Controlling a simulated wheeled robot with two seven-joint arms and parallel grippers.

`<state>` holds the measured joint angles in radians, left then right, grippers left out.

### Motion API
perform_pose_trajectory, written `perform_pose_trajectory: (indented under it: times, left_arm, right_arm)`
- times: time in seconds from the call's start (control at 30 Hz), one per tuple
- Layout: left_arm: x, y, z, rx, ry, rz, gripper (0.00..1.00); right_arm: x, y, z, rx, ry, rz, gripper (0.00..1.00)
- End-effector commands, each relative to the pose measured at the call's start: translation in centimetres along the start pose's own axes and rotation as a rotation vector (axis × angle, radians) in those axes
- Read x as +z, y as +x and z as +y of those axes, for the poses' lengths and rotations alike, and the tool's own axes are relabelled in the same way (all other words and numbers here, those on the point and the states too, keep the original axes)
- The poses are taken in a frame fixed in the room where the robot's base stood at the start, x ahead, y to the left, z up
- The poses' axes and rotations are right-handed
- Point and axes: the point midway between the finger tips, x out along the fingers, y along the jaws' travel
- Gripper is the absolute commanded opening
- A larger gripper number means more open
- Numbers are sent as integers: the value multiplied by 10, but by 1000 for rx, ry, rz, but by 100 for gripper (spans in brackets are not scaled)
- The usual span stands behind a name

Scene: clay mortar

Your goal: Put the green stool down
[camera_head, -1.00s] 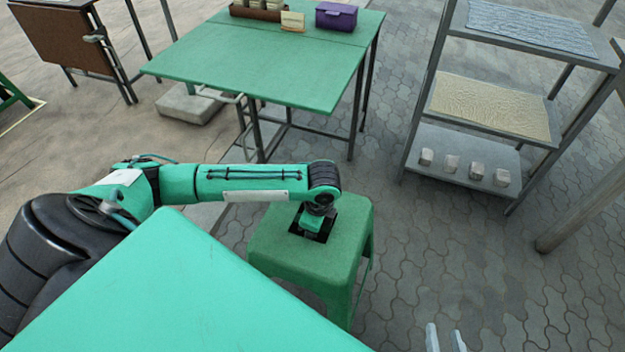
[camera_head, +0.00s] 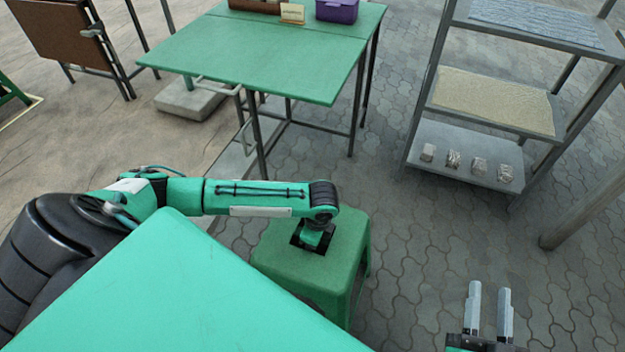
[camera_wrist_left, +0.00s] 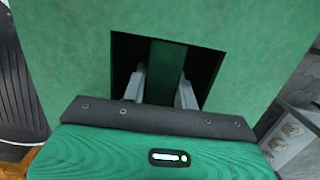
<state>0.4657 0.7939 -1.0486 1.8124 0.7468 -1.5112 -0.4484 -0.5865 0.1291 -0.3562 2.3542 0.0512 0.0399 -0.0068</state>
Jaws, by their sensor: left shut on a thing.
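The green stool (camera_head: 345,235) is at the lower middle of the head view, in front of my body. My left gripper (camera_head: 313,243) points down into the dark square opening in the stool's seat. In the left wrist view its two grey fingers (camera_wrist_left: 160,88) reach into that opening, one on each side of a green bar (camera_wrist_left: 164,70), and are shut on it. The seat looks about level. The legs are partly hidden, and I cannot tell whether their feet touch the paving. My right gripper (camera_head: 490,285) is at the bottom right, its fingers apart with nothing between them.
A green table (camera_head: 270,60) stands beyond the stool, with a purple box (camera_head: 337,11) on it. A grey shelf rack (camera_head: 465,165) with several small blocks stands at the right. Paved floor (camera_head: 420,250) between the stool and the rack is clear.

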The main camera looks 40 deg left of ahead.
Motion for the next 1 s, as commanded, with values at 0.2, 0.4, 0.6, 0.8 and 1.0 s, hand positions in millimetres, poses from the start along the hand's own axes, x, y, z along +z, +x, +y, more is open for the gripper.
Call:
perform_pose_trajectory:
  times: [0.2, 0.4, 0.6, 0.8, 1.0]
  left_arm:
    - [0, 0, -1, -3, 0, 2, 0]
    - [-1, 1, -1, -3, -1, 2, 0]
    - [0, 4, 0, -1, -1, 0, 48]
    - [0, 4, 0, -1, -1, 0, 50]
    - [0, 0, -1, -2, 0, 1, 50]
  right_arm:
    - [-4, 1, 1, 0, -3, 17, 36]
    - [-3, 1, 0, 0, -2, 9, 36]
    - [1, 0, 0, 0, 0, -5, 36]
    - [1, 0, 0, 0, 0, -5, 36]
    - [-2, 0, 0, 0, -2, 10, 36]
